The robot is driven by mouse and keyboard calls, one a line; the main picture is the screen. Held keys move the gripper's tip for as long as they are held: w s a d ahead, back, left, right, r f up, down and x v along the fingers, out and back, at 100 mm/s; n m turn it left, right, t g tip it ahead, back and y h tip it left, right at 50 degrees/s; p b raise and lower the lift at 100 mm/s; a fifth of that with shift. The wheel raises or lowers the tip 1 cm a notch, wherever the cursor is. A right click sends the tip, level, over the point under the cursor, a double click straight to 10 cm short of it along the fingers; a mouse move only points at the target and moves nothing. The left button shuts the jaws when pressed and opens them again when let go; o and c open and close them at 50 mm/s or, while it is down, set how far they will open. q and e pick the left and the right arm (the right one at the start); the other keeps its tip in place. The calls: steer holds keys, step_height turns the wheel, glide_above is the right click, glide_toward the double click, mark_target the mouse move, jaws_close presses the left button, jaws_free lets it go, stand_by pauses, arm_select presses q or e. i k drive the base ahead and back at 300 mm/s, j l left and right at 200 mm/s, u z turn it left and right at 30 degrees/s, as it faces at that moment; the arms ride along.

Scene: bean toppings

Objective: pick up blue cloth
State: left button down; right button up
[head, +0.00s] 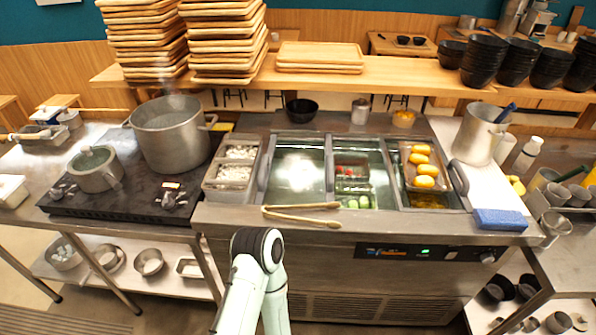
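A blue cloth (501,219) lies as a flat folded block on the front right corner of the steel counter, right of the sunken wells. It sits near the counter's front edge, above the control panel. Nothing is touching it from above. A pale green arm link of mine with a black joint rises at the bottom, left of centre, well away from the cloth. Neither of my grippers shows in the head view.
Wooden tongs (302,215) lie across the counter's front edge. A tall steel pot (478,134) stands behind the cloth, and a white bottle (526,156) is nearby. A tray of yellow items (408,170) lies left of the pot. A large pot (171,134) stands on the stove at left.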

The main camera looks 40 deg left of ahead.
mark_target(485, 219)
steer(key=u, duration=1.3)
steer(key=l+u, duration=0.25)
steer(key=u, duration=0.2)
steer(key=k+l+u, duration=0.1)
steer(key=u, duration=0.35)
steer(key=k+l+u, duration=0.1)
steer(key=l+u, duration=0.2)
steer(key=u, duration=0.2)
steer(key=k+l+u, duration=0.65)
steer(key=u, duration=0.15)
steer(key=k+l+u, duration=0.2)
steer(key=k, duration=0.35)
steer(key=k+u, duration=0.15)
steer(key=k, duration=0.45)
